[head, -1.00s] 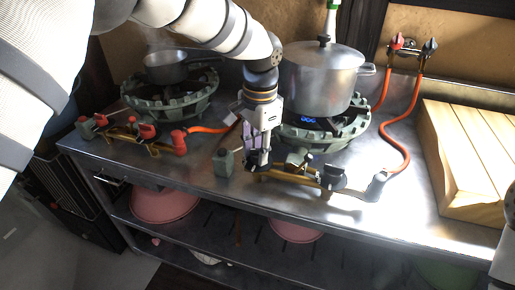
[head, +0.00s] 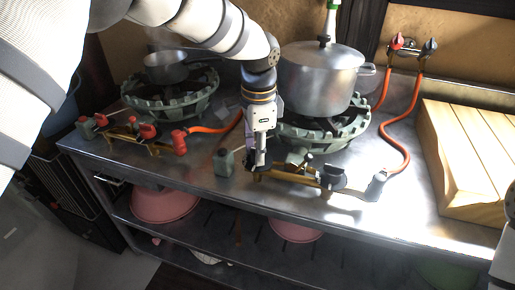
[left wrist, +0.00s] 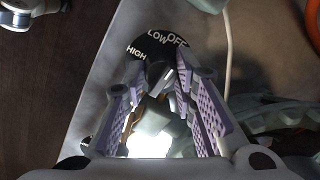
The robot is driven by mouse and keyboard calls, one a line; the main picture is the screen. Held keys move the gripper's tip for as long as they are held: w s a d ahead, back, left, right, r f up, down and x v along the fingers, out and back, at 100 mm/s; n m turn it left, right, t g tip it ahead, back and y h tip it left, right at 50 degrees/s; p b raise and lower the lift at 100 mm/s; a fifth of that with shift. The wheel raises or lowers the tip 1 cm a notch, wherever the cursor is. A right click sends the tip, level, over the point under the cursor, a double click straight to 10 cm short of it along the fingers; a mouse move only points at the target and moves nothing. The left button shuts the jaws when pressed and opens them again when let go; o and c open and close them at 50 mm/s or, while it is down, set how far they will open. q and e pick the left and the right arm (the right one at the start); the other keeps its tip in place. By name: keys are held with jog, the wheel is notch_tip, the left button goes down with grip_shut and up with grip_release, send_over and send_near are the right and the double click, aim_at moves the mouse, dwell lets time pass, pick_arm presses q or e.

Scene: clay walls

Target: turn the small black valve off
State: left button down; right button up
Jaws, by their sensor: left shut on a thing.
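My left gripper (head: 257,163) reaches down at the left end of the brass manifold in front of the right-hand burner. In the left wrist view its purple ridged fingers (left wrist: 160,82) are shut on the small black valve (left wrist: 158,72), one on each side. A black dial plate (left wrist: 150,44) marked HIGH, LOW and OFF lies just beyond the knob. I cannot tell exactly which mark the knob points at. In the head view the gripper mostly hides this valve. My right gripper is not in view.
A large lidded pot (head: 318,80) stands on the right-hand burner (head: 345,135), close behind my gripper. A small pan (head: 166,68) sits on the left-hand burner, with red valves (head: 148,130) in front. Orange hoses (head: 413,110) run to wall taps. A wooden slatted board (head: 465,150) lies at right.

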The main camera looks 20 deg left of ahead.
pick_arm(q)
jog(key=shift+f, duration=0.1)
jog(key=c, duration=1.3)
grip_release()
notch_tip(320, 180, up, 12)
jog(key=shift+s+d, duration=0.15)
jog(key=shift+s, duration=0.15)
